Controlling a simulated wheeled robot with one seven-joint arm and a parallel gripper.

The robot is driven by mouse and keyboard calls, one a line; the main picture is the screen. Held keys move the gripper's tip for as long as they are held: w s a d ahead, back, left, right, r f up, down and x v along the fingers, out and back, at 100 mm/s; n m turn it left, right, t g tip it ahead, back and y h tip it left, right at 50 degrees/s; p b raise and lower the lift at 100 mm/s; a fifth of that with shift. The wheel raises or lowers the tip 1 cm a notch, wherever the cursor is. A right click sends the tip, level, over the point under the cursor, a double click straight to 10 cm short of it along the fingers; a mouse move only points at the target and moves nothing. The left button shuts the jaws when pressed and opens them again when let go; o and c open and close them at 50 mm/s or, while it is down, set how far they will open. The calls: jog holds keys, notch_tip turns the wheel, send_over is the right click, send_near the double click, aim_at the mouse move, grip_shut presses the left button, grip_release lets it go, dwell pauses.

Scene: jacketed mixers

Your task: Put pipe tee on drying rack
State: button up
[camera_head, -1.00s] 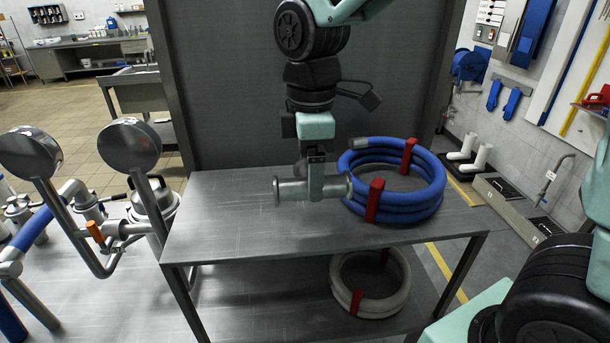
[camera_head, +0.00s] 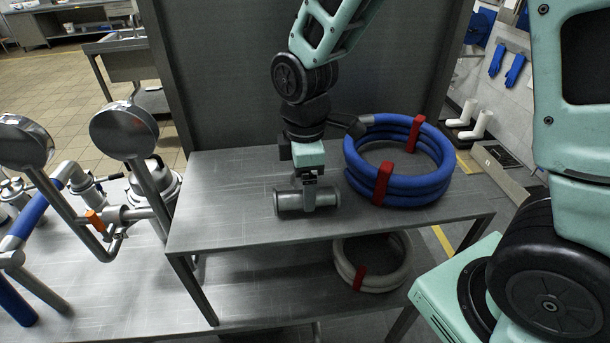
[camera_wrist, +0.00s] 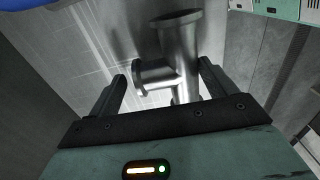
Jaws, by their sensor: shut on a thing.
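The pipe tee (camera_head: 290,201) is a grey metal T-shaped fitting with flanged ends. My gripper (camera_head: 311,182) is shut on the tee and points down above the steel table's near part. The tee's long run lies roughly level, left to right in the head view. I cannot tell whether it touches the tabletop. In the wrist view the tee (camera_wrist: 178,48) shows between the fingers of my gripper (camera_wrist: 160,74). I cannot make out a drying rack in either current view.
A coiled blue hose with red clips (camera_head: 433,181) lies on the steel table (camera_head: 225,215), close to the right of the tee. A pale coil (camera_head: 342,262) lies on the lower shelf. The tabletop left of the tee is clear. Pipework with round plates (camera_head: 125,130) stands at the left.

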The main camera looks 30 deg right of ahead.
jog(key=shift+f, duration=0.25)
jog(key=shift+f, duration=0.15)
jog(key=o, duration=1.3)
